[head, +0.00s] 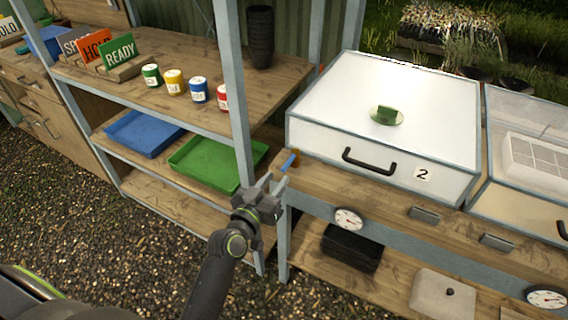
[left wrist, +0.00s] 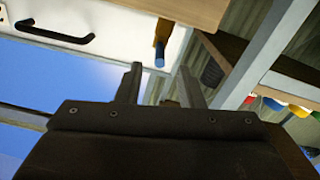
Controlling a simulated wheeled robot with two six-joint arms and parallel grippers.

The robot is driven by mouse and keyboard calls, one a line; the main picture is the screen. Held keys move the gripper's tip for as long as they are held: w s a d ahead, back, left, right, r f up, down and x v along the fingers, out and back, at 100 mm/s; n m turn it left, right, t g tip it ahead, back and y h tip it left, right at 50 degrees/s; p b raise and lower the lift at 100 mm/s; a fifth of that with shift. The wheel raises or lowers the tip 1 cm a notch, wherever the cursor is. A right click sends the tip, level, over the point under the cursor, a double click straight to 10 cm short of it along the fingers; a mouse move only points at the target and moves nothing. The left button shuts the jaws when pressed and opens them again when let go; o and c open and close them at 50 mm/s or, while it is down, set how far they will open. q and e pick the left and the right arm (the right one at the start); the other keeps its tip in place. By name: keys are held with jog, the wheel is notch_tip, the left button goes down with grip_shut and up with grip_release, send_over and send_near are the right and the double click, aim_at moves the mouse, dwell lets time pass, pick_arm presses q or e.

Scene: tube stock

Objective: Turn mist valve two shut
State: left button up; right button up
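The mist valve, with a blue lever handle (head: 289,161) and a brass-coloured body (head: 296,153), sits at the left end of the bench, beside the white box labelled 2 (head: 350,110). In the left wrist view the blue handle (left wrist: 160,54) and the brass body (left wrist: 162,30) show ahead of the fingers, roughly in line with the gap. My left gripper (head: 272,184) is open and empty, just in front of and below the valve, apart from it. Its two fingers also show in the left wrist view (left wrist: 160,85). My right gripper is not in view.
A metal shelf post (head: 235,95) stands close left of my left gripper. The shelves hold a green tray (head: 205,163), a blue tray (head: 143,132) and several coloured cans. A round gauge (head: 348,218) is on the bench's front rail. A black box (head: 350,248) is on the lower shelf.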

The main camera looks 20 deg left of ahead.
aim_at(284, 167)
pick_arm(q)
jog(key=shift+w+d+p, duration=0.2)
jog(key=shift+w+p, duration=0.05)
jog(key=shift+w, duration=1.1)
jog(key=shift+w+d+p, duration=0.2)
jog(key=shift+w+p, duration=0.05)
jog(key=shift+w, duration=1.05)
grip_shut()
